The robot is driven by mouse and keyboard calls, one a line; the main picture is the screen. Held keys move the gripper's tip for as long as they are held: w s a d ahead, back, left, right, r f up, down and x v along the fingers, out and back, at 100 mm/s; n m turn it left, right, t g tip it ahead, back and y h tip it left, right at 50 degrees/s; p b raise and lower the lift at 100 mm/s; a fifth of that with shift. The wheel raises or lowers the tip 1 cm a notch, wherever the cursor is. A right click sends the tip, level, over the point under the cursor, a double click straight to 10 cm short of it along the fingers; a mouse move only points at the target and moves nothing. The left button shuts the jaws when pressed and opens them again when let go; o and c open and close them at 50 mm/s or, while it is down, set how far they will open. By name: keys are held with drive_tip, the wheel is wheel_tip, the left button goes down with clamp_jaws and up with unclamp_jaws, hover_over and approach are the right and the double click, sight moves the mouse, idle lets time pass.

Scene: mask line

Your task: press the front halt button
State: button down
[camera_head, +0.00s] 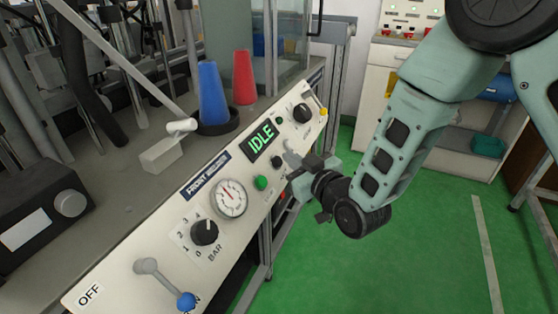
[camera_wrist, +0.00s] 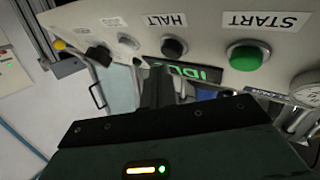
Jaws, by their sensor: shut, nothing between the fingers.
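The front panel (camera_head: 150,235) is a white sloped box reading "FRONT WELDER" or similar, with a display (camera_head: 262,143) lit "IDLE". The halt button (camera_head: 277,161) is a small black round button beside the green start button (camera_head: 261,182). In the wrist view the black halt button (camera_wrist: 174,47) sits by the "HALT" label, and the green button (camera_wrist: 248,55) by "START". My gripper (camera_head: 303,165) is shut and empty, close to the panel's right edge near the halt button. Its fingers (camera_wrist: 157,86) point towards the panel just beside the halt button; contact cannot be told.
A gauge (camera_head: 229,198), a BAR dial (camera_head: 205,232) and a blue-tipped lever (camera_head: 186,301) are on the panel. Blue (camera_head: 211,95) and red (camera_head: 244,78) cones stand behind it. Green floor (camera_head: 400,255) is open at right.

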drive_tip(key=d+r, duration=0.1)
drive_tip(key=s+d+r+p, duration=0.1)
drive_tip(key=d+r, duration=0.1)
drive_tip(key=shift+s+d+r, duration=0.1)
drive_tip(key=shift+s+d, duration=0.05)
drive_tip(key=shift+d, duration=0.15)
idle(0.7)
drive_tip(key=s+d+r+m+g+h, duration=0.1)
drive_tip(key=s+d+g+h, duration=0.3)
drive_tip(key=s, duration=0.6)
drive_tip(key=s+d+r+g+h, duration=0.15)
drive_tip(key=s+d+g, duration=0.3)
drive_tip(key=s, duration=0.55)
drive_tip(key=s+d+r+m+g+h, duration=0.1)
drive_tip(key=s+d+g+h, duration=0.35)
drive_tip(key=s, duration=0.45)
wheel_tip(320, 180, up, 15)
drive_tip(key=p, duration=1.6)
drive_tip(key=shift+a+g, duration=0.3)
drive_tip(key=shift+a, duration=0.15)
